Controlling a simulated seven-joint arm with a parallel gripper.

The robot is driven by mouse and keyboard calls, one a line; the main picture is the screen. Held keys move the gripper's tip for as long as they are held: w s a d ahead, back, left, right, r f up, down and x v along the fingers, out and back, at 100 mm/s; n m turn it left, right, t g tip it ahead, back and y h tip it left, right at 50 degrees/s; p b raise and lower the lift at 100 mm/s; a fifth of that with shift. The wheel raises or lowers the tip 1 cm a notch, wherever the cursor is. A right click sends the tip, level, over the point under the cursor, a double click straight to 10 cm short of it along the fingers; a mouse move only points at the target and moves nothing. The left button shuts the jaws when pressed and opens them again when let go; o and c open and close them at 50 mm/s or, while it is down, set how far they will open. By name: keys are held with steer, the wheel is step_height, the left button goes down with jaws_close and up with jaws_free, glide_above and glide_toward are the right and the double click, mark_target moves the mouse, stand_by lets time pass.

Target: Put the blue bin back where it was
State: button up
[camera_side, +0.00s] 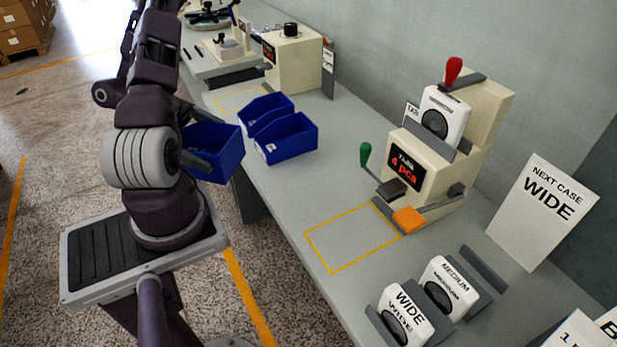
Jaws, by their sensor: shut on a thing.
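A blue bin (224,157) is in my gripper (196,158), left of the bench's edge and above the floor side in this view. My gripper is shut on the bin's near left side; my arm hides part of that side. Two more blue bins stand on the bench to the right, a rear one (262,108) and a front one (290,142), close beside each other. A yellow outlined rectangle (333,272) on the bench front is empty. Another yellow outline (224,111) shows further back, behind the bins.
A cream machine (424,165) with a green-knobbed lever, a red-knobbed lever and an orange block (409,219) stands right of the empty outline. WIDE (398,302) and MEDIUM (452,276) pieces sit in front. A cream box (296,65) stands behind the bins. A sign (541,212) leans right.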

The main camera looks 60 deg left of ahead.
steer(key=w+n+t+y, duration=0.4)
steer(key=w+n+y, duration=0.55)
steer(key=w, duration=1.75)
steer(key=shift+m, duration=0.25)
steer(key=f, duration=0.9)
steer(key=a+f, duration=0.1)
steer(key=f, duration=0.4)
steer(key=shift+s+f, duration=0.15)
steer(key=shift+f, duration=0.3)
